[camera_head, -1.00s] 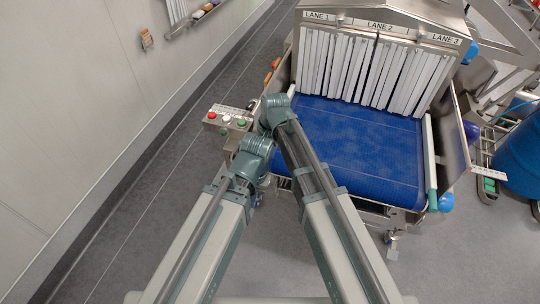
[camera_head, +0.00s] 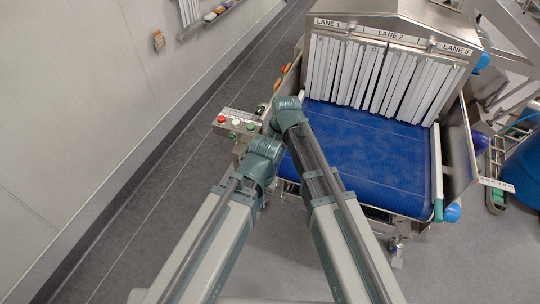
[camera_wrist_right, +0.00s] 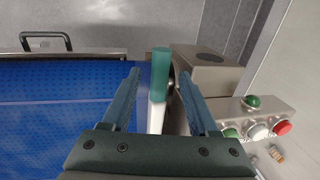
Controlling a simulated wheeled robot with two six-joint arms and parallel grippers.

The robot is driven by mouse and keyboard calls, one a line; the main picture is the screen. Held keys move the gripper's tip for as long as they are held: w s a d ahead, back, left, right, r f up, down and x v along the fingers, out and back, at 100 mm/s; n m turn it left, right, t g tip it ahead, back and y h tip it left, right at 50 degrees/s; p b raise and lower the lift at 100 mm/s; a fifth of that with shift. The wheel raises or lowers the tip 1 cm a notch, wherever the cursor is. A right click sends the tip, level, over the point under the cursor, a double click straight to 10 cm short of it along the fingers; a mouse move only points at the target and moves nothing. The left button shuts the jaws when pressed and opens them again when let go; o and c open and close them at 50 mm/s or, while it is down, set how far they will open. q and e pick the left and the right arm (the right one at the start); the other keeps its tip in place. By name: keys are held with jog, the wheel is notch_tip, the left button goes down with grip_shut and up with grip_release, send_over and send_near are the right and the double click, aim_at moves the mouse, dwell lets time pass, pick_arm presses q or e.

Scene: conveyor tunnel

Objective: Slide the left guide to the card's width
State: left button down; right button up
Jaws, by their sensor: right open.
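In the right wrist view, the left guide (camera_wrist_right: 160,74) shows a teal end on a white bar at the belt's edge. My right gripper (camera_wrist_right: 160,76) is open, with one finger on each side of the guide's end; contact is not visible. In the head view, my right arm covers most of this guide, and the right gripper's fingers are hidden. The right guide (camera_head: 437,165), white with a teal end, lies along the belt's right side. My left arm ends beside the right wrist; its gripper is hidden. I cannot make out a card.
The blue belt (camera_head: 370,155) looks empty and runs under white strip curtains (camera_head: 375,75) labelled LANE 1 to LANE 3. A button box (camera_head: 237,123) stands at the belt's left, close to my right gripper in the wrist view (camera_wrist_right: 255,118). A wall is at left.

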pick_arm(q)
notch_tip(320, 180, up, 12)
jog(key=p, duration=1.1)
pick_arm(e)
notch_tip(320, 180, up, 12)
jog(key=d, duration=0.2)
jog(key=shift+s+d, duration=0.15)
jog(key=shift+s, duration=0.25)
